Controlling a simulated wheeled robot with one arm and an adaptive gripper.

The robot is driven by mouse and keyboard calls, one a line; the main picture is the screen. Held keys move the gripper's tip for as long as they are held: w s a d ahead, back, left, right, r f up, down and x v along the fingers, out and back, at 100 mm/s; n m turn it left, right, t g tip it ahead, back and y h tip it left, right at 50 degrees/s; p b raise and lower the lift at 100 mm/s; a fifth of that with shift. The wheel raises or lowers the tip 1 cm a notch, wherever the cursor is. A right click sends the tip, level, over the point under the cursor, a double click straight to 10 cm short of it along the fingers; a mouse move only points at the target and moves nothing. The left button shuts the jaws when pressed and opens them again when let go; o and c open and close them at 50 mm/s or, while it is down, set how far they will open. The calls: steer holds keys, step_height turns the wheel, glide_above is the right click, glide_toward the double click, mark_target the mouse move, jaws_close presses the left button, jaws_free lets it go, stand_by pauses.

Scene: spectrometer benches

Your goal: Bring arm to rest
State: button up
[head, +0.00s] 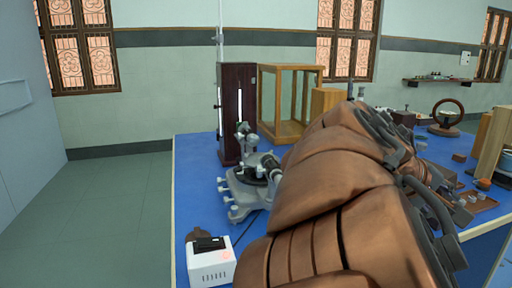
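My arm (335,185) is copper-brown with dark cables along its right side. It reaches from the bottom edge up over the blue-topped bench and fills the middle right of the head view. I cannot make out my gripper; the end of the arm is hidden behind its own bulky links. Whether the gripper holds anything does not show. The arm covers much of the bench (190,185) behind it.
A grey spectrometer (247,190) stands just left of the arm, with a white box (211,262) in front. Behind are a dark wooden cabinet (231,120) and an open wooden frame (283,130). A ring-shaped instrument (446,118) stands right. The floor (110,215) at left is clear.

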steer(key=s+a+f+m+g+y, duration=0.1)
steer(key=s+a+f+g+y, duration=0.1)
steer(key=s+a+f+y, duration=0.45)
steer(key=s+a+f+m+g+y, duration=0.15)
steer(key=s+a+f, duration=0.25)
steer(key=s+f, duration=0.5)
steer(key=s+a+f+g+y, duration=0.25)
steer(key=s+a+f, duration=0.25)
steer(key=f, duration=0.6)
step_height(320, 180, up, 25)
steer(key=s+t+p, duration=0.1)
steer(key=p, duration=2.3)
steer(key=shift+d, duration=0.15)
steer(key=shift+y, duration=0.25)
